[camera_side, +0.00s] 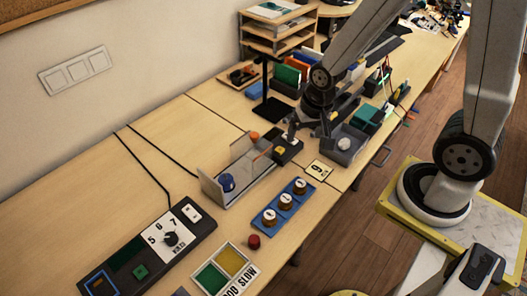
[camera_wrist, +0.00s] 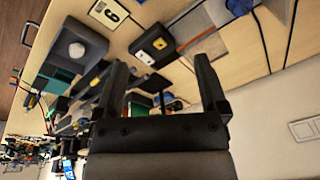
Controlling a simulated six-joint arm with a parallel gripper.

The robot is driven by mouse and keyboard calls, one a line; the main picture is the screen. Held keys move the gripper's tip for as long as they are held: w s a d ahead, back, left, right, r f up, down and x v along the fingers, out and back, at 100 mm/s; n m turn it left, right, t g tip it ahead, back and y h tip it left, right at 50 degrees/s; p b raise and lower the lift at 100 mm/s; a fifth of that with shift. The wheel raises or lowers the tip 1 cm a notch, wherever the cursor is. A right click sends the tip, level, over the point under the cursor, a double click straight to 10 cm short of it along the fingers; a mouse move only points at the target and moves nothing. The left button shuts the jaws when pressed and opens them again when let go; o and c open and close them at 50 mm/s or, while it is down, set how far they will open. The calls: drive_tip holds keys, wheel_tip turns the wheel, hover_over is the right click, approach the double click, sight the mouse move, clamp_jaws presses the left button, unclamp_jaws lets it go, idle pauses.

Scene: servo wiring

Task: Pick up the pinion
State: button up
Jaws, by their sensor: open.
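I cannot tell for sure which small part is the pinion. A round pale piece sits in a grey bin (camera_side: 344,150) to the right of my gripper (camera_side: 292,132); this bin also shows at upper left in the wrist view (camera_wrist: 70,75). A black block (camera_side: 288,151) with a yellow spot lies just below my gripper in the side view. In the wrist view the black block (camera_wrist: 155,46) appears beyond the fingertips.
A clear-walled fixture with a blue cylinder (camera_side: 227,183) stands left of the block. A number card (camera_side: 319,170), a blue rack (camera_side: 285,205) of several capped pieces, a red knob (camera_side: 254,242) and a control panel (camera_side: 150,250) lie nearer. Bins and a shelf (camera_side: 280,30) stand behind.

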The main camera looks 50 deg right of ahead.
drive_tip(key=f+m, duration=0.1)
drive_tip(key=m+g, duration=0.2)
drive_tip(key=m, duration=1.3)
hover_over(301, 183)
wheel_tip(301, 183, down, 11)
drive_tip(key=shift+w+a, duration=0.1)
drive_tip(key=shift+f+m, duration=0.9)
drive_tip(key=shift+m, duration=0.4)
drive_tip(key=shift+f, duration=0.1)
drive_tip(key=shift+f, duration=1.2)
drive_tip(key=shift+f, duration=2.6)
